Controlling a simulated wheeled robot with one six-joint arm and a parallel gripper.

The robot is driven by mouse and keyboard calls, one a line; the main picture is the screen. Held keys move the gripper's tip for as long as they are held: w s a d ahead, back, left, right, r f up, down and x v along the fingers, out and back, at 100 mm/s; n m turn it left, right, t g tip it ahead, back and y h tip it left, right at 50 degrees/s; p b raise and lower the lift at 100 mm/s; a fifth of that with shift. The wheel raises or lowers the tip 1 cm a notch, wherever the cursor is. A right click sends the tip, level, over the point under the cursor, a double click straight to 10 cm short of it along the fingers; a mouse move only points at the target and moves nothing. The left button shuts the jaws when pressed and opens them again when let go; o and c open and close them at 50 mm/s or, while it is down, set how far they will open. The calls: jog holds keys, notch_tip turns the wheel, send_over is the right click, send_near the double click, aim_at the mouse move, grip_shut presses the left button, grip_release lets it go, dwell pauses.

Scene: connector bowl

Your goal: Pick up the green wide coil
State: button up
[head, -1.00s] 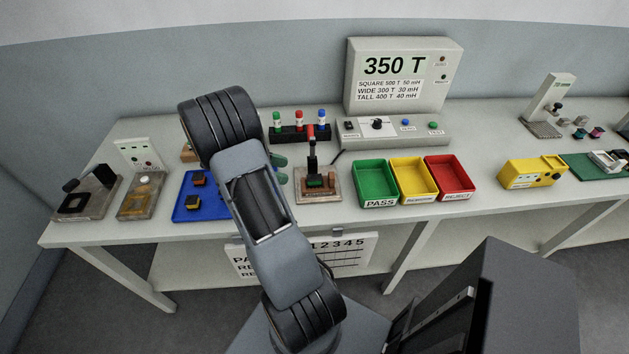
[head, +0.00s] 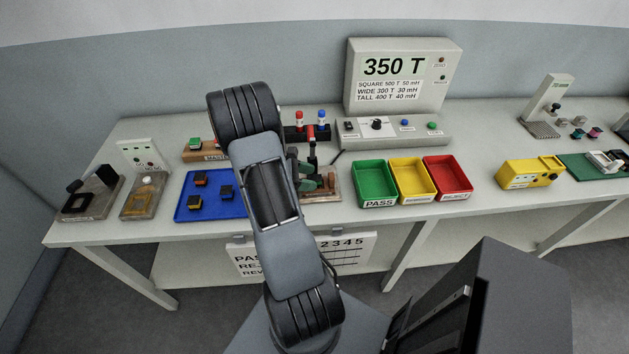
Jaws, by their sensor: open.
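The green wide coil that showed on this fixture earlier is now mostly or wholly hidden behind my gripper and arm. I cannot tell whether the fingers stand around it or touch it. Another green block (head: 195,142) sits on the wooden master stand (head: 191,155) at the back left.
A blue tray (head: 238,209) with several small dark coils lies left of my arm. Green (head: 376,184), yellow (head: 413,180) and red (head: 449,178) bins stand right of the fixture. A meter with a 350 T display (head: 403,75) stands behind.

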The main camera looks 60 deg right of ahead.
jog(key=shift+c, duration=0.4)
jog(key=c, duration=1)
